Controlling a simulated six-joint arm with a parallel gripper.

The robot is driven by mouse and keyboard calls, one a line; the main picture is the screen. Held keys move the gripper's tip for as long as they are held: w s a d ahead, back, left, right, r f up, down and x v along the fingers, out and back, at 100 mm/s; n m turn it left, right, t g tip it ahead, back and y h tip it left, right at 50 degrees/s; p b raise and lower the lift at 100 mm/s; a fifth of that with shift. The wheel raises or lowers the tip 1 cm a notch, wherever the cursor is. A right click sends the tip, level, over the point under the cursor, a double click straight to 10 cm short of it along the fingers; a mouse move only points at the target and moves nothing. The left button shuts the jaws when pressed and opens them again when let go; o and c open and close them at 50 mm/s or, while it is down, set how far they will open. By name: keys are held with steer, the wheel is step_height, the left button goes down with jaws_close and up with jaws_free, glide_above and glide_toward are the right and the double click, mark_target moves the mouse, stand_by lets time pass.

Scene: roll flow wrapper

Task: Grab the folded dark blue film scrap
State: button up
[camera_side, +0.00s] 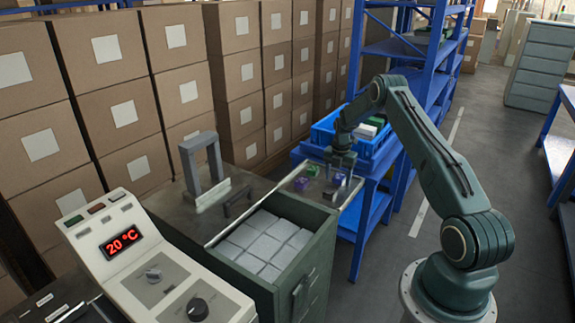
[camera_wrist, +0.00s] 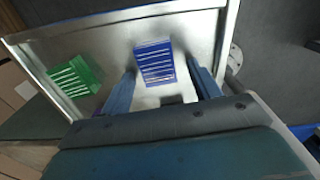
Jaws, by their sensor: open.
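The folded dark blue film scrap (camera_wrist: 154,62) lies on a pale metal tray in the wrist view and shows light stripes. It lies between my two fingers in that picture, nearer the left one. In the side view, a small blue-purple piece (camera_side: 338,180) shows just below my gripper (camera_side: 341,163). In the wrist view my gripper (camera_wrist: 163,68) has its fingers spread apart with nothing clamped between them. The gap in height between fingertips and scrap is hard to judge.
A striped green scrap (camera_wrist: 72,76) lies left of the blue one. A purple scrap (camera_side: 300,184) lies farther left on the tray, whose raised rim (camera_wrist: 120,18) surrounds the scraps. A blue crate (camera_side: 358,145) stands behind my gripper. White packs (camera_side: 262,245) fill the nearby bin.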

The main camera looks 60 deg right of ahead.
mark_target(338, 178)
stand_by(0.3)
steer(key=c, duration=1.1)
steer(key=shift+o, duration=0.2)
steer(key=shift+r, duration=0.1)
step_height(338, 178, up, 20)
stand_by(0.4)
